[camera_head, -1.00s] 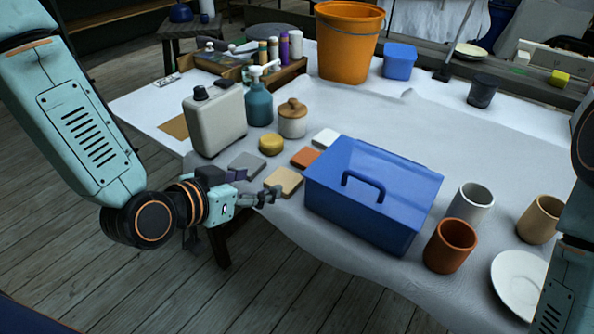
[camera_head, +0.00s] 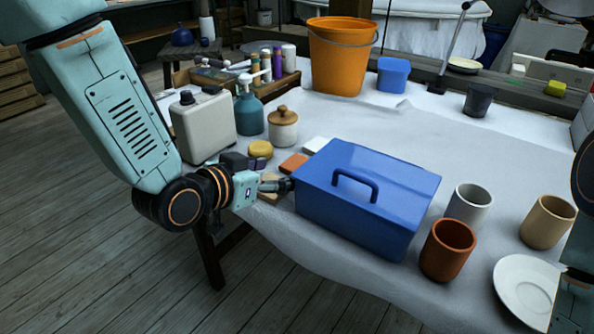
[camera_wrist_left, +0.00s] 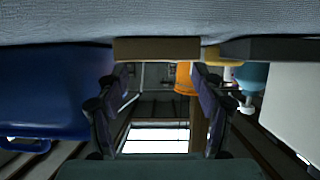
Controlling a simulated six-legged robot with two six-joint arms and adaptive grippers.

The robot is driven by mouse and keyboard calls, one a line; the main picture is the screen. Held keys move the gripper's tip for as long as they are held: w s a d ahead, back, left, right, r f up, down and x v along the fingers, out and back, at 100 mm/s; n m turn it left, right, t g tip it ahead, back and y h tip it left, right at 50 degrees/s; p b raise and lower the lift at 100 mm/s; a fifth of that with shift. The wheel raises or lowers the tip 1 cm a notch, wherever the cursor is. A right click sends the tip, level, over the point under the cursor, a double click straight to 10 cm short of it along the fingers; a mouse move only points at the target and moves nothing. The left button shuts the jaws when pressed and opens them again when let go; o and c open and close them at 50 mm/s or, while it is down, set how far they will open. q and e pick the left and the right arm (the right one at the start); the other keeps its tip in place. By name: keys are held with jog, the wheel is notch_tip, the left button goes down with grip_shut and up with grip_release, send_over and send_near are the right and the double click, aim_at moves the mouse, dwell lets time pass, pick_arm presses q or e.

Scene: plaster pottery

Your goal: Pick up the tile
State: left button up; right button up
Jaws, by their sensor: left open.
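The tan tile (camera_head: 268,192) lies flat near the front edge of the cloth-covered table, mostly hidden by my left gripper (camera_head: 282,185) in the head view. In the upside-down left wrist view, the tan tile (camera_wrist_left: 157,49) shows edge-on ahead of the left gripper (camera_wrist_left: 160,92), between the lines of its two spread fingers. The gripper is open and empty; I cannot tell whether a finger touches the tile. An orange-brown tile (camera_head: 293,164) and a white tile (camera_head: 315,145) lie behind it. A grey tile (camera_wrist_left: 265,49) lies beside it. My right gripper is out of view.
A blue box (camera_head: 365,200) stands close right of the left gripper. A beige canister (camera_head: 204,125), teal bottle (camera_head: 249,112), lidded jar (camera_head: 283,128) and yellow round item (camera_head: 260,150) stand behind. Cups (camera_head: 448,250) and a plate (camera_head: 525,290) are at right. The table's middle back is clear.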

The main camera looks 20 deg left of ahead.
aim_at(297, 165)
pick_arm(q)
jog(key=shift+w+f, duration=0.15)
jog(key=shift+w, duration=0.1)
jog(key=b+x, duration=0.2)
jog(key=x, duration=0.2)
jog(key=shift+w+d, duration=0.15)
jog(key=shift+d, duration=0.15)
jog(key=shift+w, duration=0.35)
jog(key=shift+d, duration=0.15)
jog(key=c, duration=1)
